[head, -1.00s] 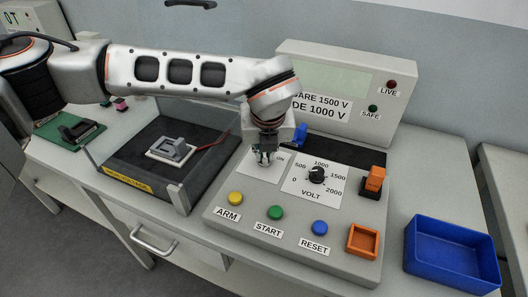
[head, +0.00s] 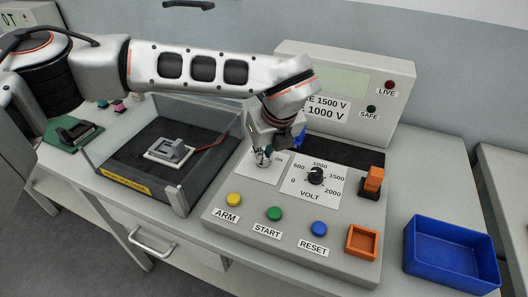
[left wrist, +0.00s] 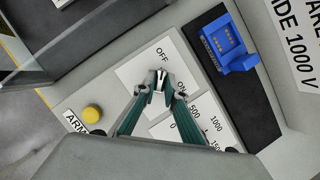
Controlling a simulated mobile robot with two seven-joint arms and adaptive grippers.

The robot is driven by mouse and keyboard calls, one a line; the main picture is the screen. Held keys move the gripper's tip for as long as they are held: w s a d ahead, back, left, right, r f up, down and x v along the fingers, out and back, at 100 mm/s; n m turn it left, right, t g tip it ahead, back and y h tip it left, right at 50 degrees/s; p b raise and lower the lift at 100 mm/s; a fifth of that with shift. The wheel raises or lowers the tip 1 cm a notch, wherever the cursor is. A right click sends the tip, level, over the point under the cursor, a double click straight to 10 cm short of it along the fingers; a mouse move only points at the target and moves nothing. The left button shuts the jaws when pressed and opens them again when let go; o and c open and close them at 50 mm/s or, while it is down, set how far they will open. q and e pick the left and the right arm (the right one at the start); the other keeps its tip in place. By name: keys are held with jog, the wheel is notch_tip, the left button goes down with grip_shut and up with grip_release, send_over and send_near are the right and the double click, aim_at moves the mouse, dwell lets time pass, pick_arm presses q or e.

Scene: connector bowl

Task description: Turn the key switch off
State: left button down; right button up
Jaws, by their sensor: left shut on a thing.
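The key switch (left wrist: 160,76) sits on a white plate (left wrist: 134,75) marked OFF and ON on the sloped console. In the left wrist view my left gripper (left wrist: 158,92) is shut on its small metal key, with a fingertip on each side. The key points roughly between the two labels; its exact angle is hard to tell. In the head view my left gripper (head: 263,157) reaches down onto the same plate (head: 270,173), and its fingers hide the key. The ON label shows just right of the fingers. My right gripper is in neither view.
The volt dial (head: 316,176) is close to the right of the gripper. The yellow ARM (head: 235,199), green START (head: 275,213) and blue RESET (head: 319,228) buttons lie in front. A blue connector (left wrist: 232,45) is near the plate. A blue bin (head: 450,254) stands at right.

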pick_arm(q)
jog(key=shift+r, duration=0.1)
jog(key=c, duration=2.1)
grip_release()
jog(key=v, duration=1.2)
